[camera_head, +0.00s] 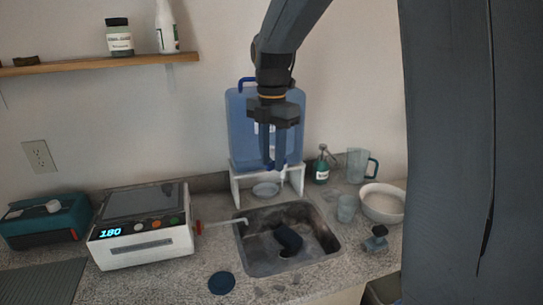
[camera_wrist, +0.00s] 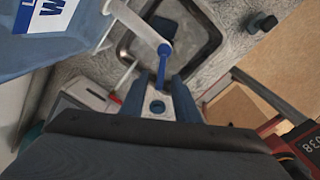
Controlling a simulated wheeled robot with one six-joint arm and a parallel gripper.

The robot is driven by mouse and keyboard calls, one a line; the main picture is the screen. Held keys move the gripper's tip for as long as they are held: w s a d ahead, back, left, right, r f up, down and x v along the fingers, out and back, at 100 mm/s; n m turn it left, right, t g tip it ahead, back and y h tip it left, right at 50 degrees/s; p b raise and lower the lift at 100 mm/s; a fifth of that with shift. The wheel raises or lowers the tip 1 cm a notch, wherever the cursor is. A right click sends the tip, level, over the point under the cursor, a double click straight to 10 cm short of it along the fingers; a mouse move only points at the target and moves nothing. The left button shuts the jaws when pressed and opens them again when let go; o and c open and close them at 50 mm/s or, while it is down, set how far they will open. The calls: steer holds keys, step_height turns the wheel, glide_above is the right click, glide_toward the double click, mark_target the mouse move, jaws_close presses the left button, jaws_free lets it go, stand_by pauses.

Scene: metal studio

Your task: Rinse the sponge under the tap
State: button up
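A dark blue block, which looks like the sponge (camera_head: 288,239), lies in the metal sink (camera_head: 262,262); it also shows in the wrist view (camera_wrist: 164,27). A blue water container (camera_head: 238,135) stands on a white stand behind the sink. In the wrist view a white tap (camera_wrist: 138,22) with a blue lever (camera_wrist: 163,62) reaches out from the container, on the sink side. My gripper (camera_head: 272,163) hangs in front of the container, above and behind the sink. Its fingers (camera_wrist: 158,88) are apart, near the lever's end. Whether they touch the lever is unclear.
A white device with a display (camera_head: 140,235) stands left of the sink. A small bowl (camera_head: 265,190) sits under the stand.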

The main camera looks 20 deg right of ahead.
jaws_close()
steer(key=shift+w, duration=0.1)
steer(key=shift+w+a+m+p, duration=0.1)
steer(key=shift+w+m+p, duration=0.3)
steer(key=shift+m, duration=0.65)
steer(key=shift+w+a+m+p, duration=0.15)
steer(key=shift+w+m+p, duration=0.3)
steer(key=shift+m, duration=0.65)
steer(key=shift+w+a+m+p, duration=0.1)
steer(key=shift+w+m+p, duration=0.3)
steer(key=shift+m, duration=0.65)
steer(key=shift+s, duration=0.1)
jaws_free()
